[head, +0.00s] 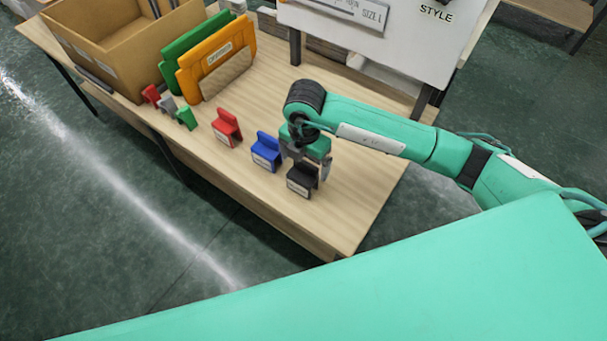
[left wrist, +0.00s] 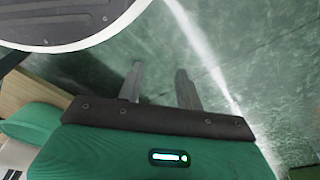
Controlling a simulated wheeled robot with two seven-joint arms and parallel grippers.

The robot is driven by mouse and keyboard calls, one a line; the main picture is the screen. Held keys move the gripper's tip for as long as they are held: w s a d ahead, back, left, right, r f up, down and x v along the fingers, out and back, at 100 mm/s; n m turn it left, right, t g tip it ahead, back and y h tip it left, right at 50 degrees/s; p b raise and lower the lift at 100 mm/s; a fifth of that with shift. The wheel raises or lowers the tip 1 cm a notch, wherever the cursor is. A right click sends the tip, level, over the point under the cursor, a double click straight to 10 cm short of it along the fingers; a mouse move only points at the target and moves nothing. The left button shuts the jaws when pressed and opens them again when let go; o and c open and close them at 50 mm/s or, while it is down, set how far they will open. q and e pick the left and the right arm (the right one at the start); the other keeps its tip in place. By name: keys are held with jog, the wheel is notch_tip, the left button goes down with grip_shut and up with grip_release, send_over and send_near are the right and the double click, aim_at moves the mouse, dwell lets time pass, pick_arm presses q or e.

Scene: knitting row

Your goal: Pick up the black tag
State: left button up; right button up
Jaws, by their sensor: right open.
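The black tag (head: 300,181) stands on the table near its front right part, a small stand-like piece with a white label on its foot. My right gripper (head: 307,168) is right over it, pointing down, with its grey fingers apart at the tag's upper part. Whether the fingers touch the tag cannot be told. My left gripper (left wrist: 160,72) shows only in the left wrist view, its two fingers apart and empty above the green floor.
A blue tag (head: 266,151) stands close left of the black one, and a red tag (head: 227,128) farther left. Green (head: 187,47) and orange (head: 213,56) panels and a cardboard box (head: 108,62) are at the back left. The table's front right corner is clear.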

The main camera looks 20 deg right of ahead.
aim_at(306, 174)
jog(key=shift+w+d+f, duration=0.1)
jog(key=shift+f, duration=1.6)
jog(key=shift+d+f, duration=0.1)
jog(key=shift+f, duration=1.55)
jog(key=c, duration=1)
jog(key=shift+r, duration=0.1)
jog(key=shift+c, duration=0.2)
